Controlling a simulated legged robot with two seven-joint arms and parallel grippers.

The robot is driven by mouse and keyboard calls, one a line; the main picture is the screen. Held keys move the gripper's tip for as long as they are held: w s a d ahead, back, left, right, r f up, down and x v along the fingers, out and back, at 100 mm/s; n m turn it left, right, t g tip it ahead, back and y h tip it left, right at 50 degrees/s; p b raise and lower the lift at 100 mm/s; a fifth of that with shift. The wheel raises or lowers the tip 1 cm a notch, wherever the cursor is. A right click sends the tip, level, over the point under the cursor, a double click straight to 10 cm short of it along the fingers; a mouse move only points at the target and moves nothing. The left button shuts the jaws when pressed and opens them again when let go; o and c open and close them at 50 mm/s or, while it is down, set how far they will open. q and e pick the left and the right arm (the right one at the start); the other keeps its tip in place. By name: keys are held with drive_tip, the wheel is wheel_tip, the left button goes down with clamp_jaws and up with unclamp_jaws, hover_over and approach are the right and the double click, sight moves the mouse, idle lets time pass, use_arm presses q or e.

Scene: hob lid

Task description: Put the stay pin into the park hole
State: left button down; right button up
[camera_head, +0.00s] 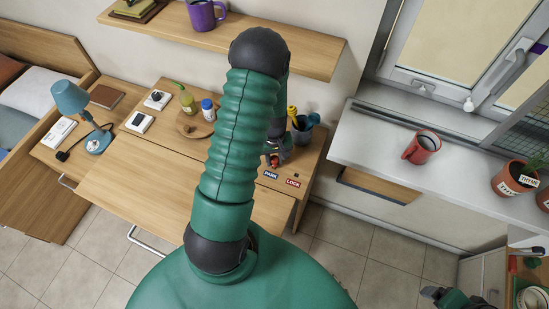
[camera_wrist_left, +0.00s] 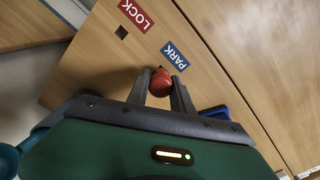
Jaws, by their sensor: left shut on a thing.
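My left gripper (camera_head: 273,160) is at the right end of the desk, beside the blue PARK label (camera_head: 270,175). In the left wrist view its two fingers (camera_wrist_left: 160,88) are shut on the red round knob of the stay pin (camera_wrist_left: 160,83). The pin's shaft is hidden, so I cannot tell whether its tip is in a hole. The PARK label (camera_wrist_left: 175,56) lies just beyond the knob. No hole shows by it. A dark hole (camera_wrist_left: 121,32) shows beside the red LOCK label (camera_wrist_left: 135,15). Part of my right gripper (camera_head: 432,292) shows at the lower right; its jaws are unclear.
A dark cup with tools (camera_head: 302,130) stands close to my left gripper. Bottles (camera_head: 207,110) stand on a round board behind my arm. A blue lamp (camera_head: 72,100) stands at the left. A red mug (camera_head: 421,147) is on the sill. The desk's front panel (camera_head: 140,185) is bare.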

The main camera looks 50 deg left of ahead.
use_arm(q)
drive_tip(key=shift+f+b, duration=0.65)
drive_tip(key=shift+f, duration=0.35)
drive_tip(key=c, duration=1)
unclamp_jaws()
drive_tip(key=shift+c, duration=0.2)
wheel_tip(320, 180, up, 17)
drive_tip(key=p, duration=0.1)
drive_tip(key=shift+f, duration=0.15)
